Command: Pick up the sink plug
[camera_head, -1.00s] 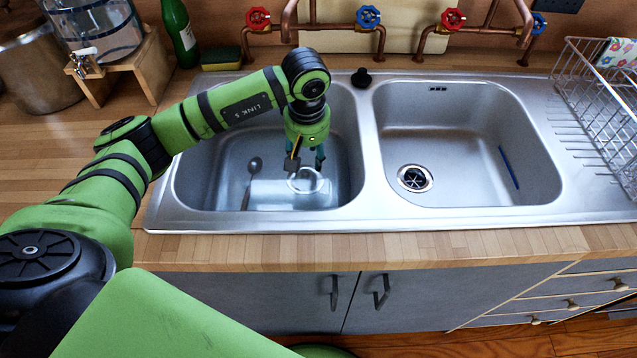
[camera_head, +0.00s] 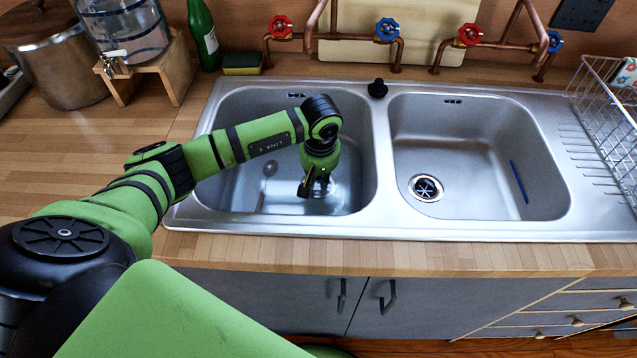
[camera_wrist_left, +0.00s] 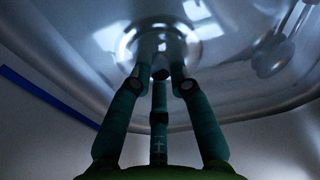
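My left gripper (camera_head: 316,190) is low inside the left basin (camera_head: 228,192), over its drain. In the left wrist view its teal fingers (camera_wrist_left: 160,55) point down at the round metal drain ring (camera_wrist_left: 128,45) and their tips are near each other. I cannot tell whether they hold anything; the tips hide the drain's middle, and no plug shows clearly there. A small black knob-shaped piece (camera_head: 377,88), which may be the sink plug, stands on the steel ledge behind the divider, apart from the gripper. My right gripper is not in view.
A spoon (camera_head: 268,172) lies in the left basin, which seems to hold water. The right basin (camera_head: 480,150) holds a blue stick (camera_head: 519,182) and an open drain (camera_head: 426,188). Copper taps (camera_head: 387,30) run behind; a wire rack (camera_head: 603,100) stands right.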

